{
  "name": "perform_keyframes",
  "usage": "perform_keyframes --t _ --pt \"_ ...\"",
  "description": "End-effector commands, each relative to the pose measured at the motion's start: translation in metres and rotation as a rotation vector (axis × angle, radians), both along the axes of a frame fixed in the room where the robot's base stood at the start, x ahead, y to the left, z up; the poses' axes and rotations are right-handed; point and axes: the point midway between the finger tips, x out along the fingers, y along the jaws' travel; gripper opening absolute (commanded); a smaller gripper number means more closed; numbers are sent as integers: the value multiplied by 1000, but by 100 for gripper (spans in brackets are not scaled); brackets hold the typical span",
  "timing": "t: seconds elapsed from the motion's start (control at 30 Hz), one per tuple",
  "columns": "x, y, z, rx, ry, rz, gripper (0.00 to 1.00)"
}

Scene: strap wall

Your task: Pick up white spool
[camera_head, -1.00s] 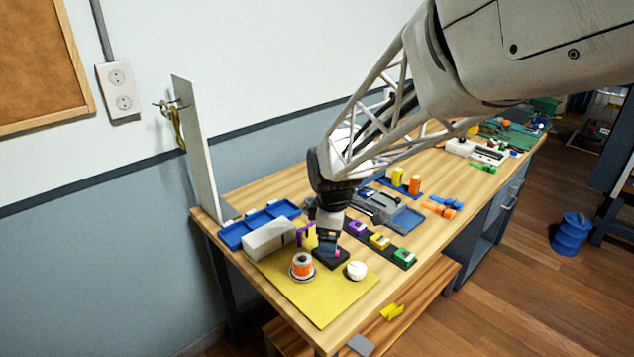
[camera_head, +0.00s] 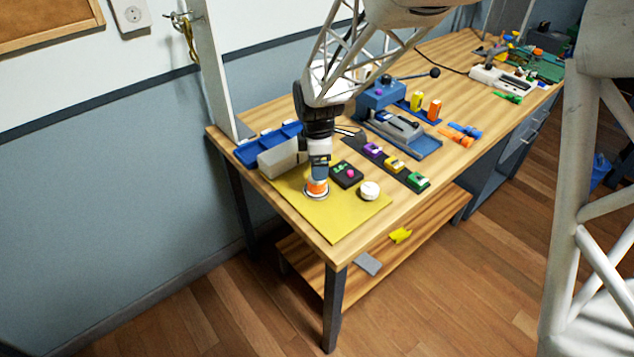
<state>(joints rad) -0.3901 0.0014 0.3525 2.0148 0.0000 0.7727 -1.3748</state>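A white-rimmed spool with an orange band (camera_head: 317,188) stands on the yellow mat (camera_head: 337,226) near the front left of the bench. My gripper (camera_head: 319,178) points down directly over this spool, at or just above its top. The gripper hides the spool's upper part, and I cannot see whether the fingers are open or touching it. A plain white round piece (camera_head: 370,191) sits on the mat to the right, apart from the gripper.
A black block with pink and green knobs (camera_head: 346,175) stands close right of my gripper. A whitish box (camera_head: 283,159) and a blue tray (camera_head: 262,146) are close left. A dark strip with coloured blocks (camera_head: 394,164) lies right. The mat's front is clear.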

Motion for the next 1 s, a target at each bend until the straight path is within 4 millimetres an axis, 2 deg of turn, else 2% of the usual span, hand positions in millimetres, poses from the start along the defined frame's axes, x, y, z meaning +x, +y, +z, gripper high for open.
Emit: perform_keyframes --t 0.23,0.67,1.0 --pt "0 0 -19 0 1 0 79" --pt "-1 0 -23 0 1 -1 79" --pt "-2 0 -56 0 2 -1 79"
